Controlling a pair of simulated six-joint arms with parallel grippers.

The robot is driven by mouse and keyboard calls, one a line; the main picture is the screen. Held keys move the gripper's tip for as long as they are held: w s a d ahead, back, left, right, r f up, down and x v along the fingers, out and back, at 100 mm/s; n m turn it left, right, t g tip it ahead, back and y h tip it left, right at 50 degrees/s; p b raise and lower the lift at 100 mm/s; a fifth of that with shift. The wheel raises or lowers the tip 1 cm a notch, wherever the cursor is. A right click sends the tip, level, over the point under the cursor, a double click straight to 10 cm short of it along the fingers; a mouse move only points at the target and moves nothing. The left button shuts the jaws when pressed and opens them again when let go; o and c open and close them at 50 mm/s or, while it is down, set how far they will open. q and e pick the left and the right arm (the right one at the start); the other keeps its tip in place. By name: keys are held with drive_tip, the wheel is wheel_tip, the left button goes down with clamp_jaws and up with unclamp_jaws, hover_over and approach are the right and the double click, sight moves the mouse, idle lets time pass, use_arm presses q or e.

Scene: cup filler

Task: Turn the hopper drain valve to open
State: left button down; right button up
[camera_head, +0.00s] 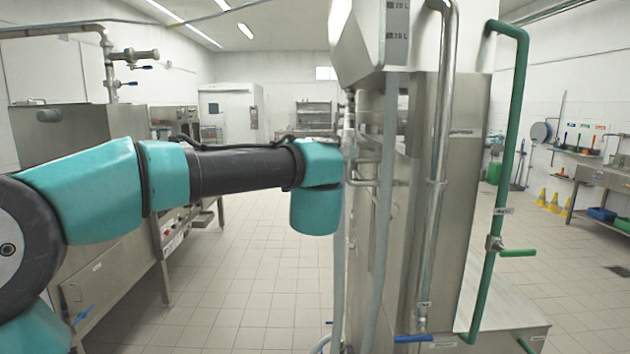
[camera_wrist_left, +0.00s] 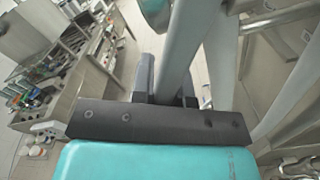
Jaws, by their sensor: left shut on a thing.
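A tapered steel hopper (camera_head: 358,45) with litre marks stands on the tall steel machine at centre right. A valve with a green lever (camera_head: 517,253) sits on the green pipe, and a blue lever (camera_head: 413,338) is low at the machine's front. The labels are too small to read, so I cannot tell which is the drain valve. My left arm reaches to the machine's left side, and its gripper is not visible in the head view. In the left wrist view my left gripper (camera_wrist_left: 167,80) is shut on a grey hose (camera_wrist_left: 181,45). My right gripper is not visible.
A grey hose (camera_head: 386,200) and a steel pipe (camera_head: 437,150) run down the machine close to my left arm. A steel unit (camera_head: 110,255) with another blue lever (camera_head: 83,315) stands at left. The tiled floor (camera_head: 240,285) between them is clear.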

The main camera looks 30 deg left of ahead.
use_arm(q)
drive_tip(key=shift+s+a+r+m, duration=0.2)
drive_tip(key=shift+a+r+m, duration=0.15)
drive_tip(key=shift+m, duration=0.5)
drive_tip(key=shift+s+a+r+m, duration=0.15)
drive_tip(key=shift+a+r+m, duration=0.15)
drive_tip(key=shift+m, duration=0.6)
drive_tip(key=shift+s+a+r+m, duration=0.25)
drive_tip(key=shift+r+m, duration=0.15)
drive_tip(key=shift+m, duration=0.45)
drive_tip(key=c, duration=1.1)
unclamp_jaws()
drive_tip(key=shift+d, duration=0.1)
drive_tip(key=v, duration=1.7)
drive_tip(key=shift+s, duration=0.1)
